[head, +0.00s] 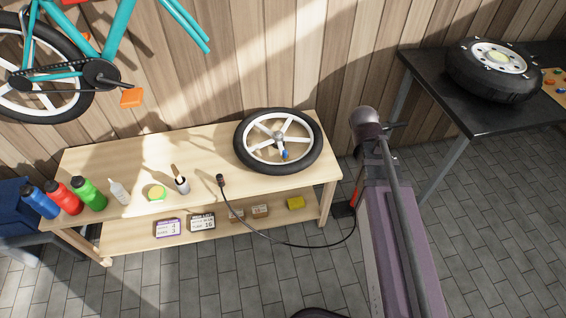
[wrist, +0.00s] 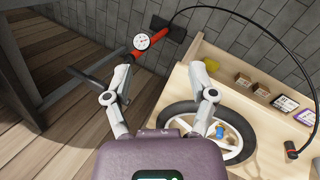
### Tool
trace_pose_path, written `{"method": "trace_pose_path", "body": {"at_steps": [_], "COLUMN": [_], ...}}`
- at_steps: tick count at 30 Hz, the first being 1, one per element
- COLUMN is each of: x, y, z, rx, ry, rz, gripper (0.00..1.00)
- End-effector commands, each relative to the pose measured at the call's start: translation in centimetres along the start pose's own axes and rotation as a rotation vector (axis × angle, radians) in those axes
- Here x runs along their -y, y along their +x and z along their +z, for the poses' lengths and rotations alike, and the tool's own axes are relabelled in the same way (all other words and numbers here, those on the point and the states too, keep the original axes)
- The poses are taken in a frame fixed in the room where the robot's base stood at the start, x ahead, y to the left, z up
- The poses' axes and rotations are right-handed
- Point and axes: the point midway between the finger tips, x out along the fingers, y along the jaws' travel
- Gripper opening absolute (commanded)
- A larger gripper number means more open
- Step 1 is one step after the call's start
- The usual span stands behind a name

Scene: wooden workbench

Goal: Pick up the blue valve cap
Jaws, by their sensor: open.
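The blue valve cap (head: 285,154) is a small blue piece at the spoked wheel (head: 241,150), which lies flat on the bench. The cap also shows in the wrist view (wrist: 221,131), right of my gripper and close to the right finger's base in the picture. I cannot tell how it is attached. My gripper (wrist: 164,64) is open and empty, its two fingers spread wide. It hangs over the floor side near the bench end, apart from the cap. In the head view my arm hides the fingers.
A floor pump with a round gauge (wrist: 142,41) stands beside the bench; its black hose (head: 275,242) runs to the bench top. Bottles, including a green one (head: 89,194), stand at left. A dark table (head: 440,103) with a tyre (head: 494,86) is at right.

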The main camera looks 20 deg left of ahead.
Motion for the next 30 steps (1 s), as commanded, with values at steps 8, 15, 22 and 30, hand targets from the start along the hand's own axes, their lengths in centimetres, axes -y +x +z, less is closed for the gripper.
{"method": "trace_pose_path", "body": {"at_steps": [8, 15, 22, 30], "x": [4.1, 8.1, 12.9, 19.8], "y": [2.6, 3.2, 3.2, 2.4], "z": [-7.5, -13.5, -19.1, -25.2], "rx": [0.03, 0.078, 0.147, 0.257], "ry": [-0.373, -0.68, -0.962, -1.27], "rz": [0.183, 0.344, 0.506, 0.703], "gripper": [0.73, 0.73, 0.73, 0.73]}}
